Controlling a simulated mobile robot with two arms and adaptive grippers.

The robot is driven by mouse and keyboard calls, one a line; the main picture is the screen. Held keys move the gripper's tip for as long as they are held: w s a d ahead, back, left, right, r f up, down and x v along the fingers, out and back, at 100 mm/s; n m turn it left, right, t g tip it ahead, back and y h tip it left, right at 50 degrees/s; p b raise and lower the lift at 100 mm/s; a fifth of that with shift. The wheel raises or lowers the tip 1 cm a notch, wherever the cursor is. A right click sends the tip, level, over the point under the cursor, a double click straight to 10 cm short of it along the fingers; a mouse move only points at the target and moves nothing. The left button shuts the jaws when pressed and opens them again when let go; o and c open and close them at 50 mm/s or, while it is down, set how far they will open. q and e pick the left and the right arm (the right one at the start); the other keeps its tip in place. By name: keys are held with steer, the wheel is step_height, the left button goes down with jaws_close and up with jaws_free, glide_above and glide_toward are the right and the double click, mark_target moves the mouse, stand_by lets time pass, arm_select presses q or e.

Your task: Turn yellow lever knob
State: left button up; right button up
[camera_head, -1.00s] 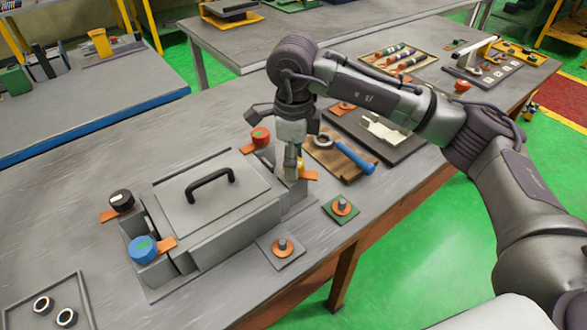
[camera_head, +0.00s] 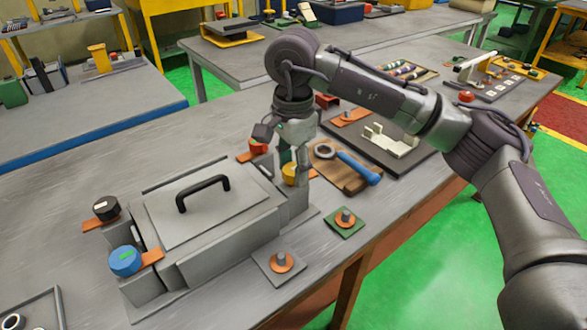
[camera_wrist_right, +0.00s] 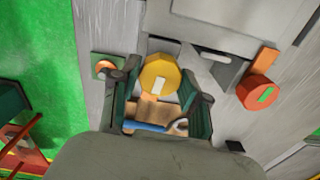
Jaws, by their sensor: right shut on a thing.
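The yellow lever knob (camera_head: 289,174) sits at the right corner of the grey box (camera_head: 210,212), partly hidden by my right gripper (camera_head: 292,178). The gripper points down from above, shut on the knob. In the right wrist view the round yellow knob (camera_wrist_right: 160,78), with a pale mark on top, lies between the two dark green fingers. The knob's orange lever is mostly hidden. A red knob (camera_head: 259,147), a black knob (camera_head: 106,207) and a blue knob (camera_head: 125,261) stand at other corners. My left gripper is not in view.
A wooden board with a blue-handled wrench (camera_head: 357,168) lies right of the gripper. Square plates with orange discs (camera_head: 281,263) (camera_head: 346,218) lie near the table's front edge. A dark tray with a pale part (camera_head: 388,141) is farther right.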

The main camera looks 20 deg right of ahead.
mark_target(293, 169)
steer(key=shift+s+f, duration=0.1)
steer(key=shift+f, duration=0.15)
stand_by(0.3)
steer(key=o, duration=1.1)
steer(key=shift+r, duration=0.1)
steer(key=shift+r, duration=0.15)
step_height(293, 169, up, 12)
